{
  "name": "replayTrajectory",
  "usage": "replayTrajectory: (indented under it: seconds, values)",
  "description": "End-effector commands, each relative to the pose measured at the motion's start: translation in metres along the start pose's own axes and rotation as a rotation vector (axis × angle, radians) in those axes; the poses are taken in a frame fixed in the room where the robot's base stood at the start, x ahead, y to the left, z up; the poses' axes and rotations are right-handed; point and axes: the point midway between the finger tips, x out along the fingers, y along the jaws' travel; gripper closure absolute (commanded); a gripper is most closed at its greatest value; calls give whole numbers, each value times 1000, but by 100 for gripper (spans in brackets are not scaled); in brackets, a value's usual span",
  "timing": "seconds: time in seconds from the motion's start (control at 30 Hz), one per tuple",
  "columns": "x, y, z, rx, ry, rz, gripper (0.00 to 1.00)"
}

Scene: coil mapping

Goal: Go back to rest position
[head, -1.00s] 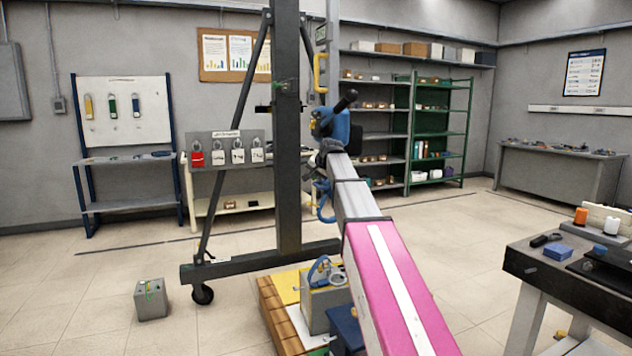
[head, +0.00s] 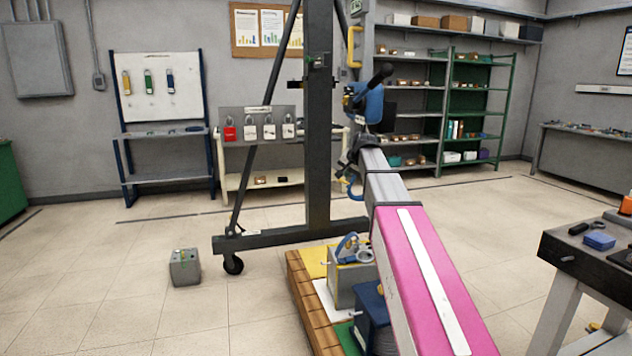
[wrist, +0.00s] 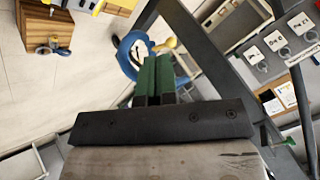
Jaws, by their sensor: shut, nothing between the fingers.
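My gripper (wrist: 156,68) shows in the wrist view as two green fingers side by side, shut and empty, beyond a dark crossbar. A blue curved part (wrist: 128,55) appears behind and left of the fingers; I cannot tell whether they touch. In the head view my pink and grey arm reaches up and away from the lower right, towards the dark gantry post. Its far end is near a blue part with a black handle (head: 368,100); the fingers cannot be made out there.
A dark gantry frame (head: 318,150) on casters stands close left of my arm. A wooden pallet (head: 302,300) with grey and blue blocks lies beneath. A grey block (head: 185,267) sits on the floor at left. A black-topped bench (head: 565,250) is at right. Floor at left is mostly open.

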Motion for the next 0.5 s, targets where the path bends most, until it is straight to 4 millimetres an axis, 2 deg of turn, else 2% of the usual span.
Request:
replayTrajectory:
  seconds: [0.03, 0.2, 0.5]
  values:
    - [12, 20, 26, -17, -26, 25, 100]
    - [46, 71, 90, -79, -104, 98, 100]
    - [84, 157, 206, -192, -255, 214, 100]
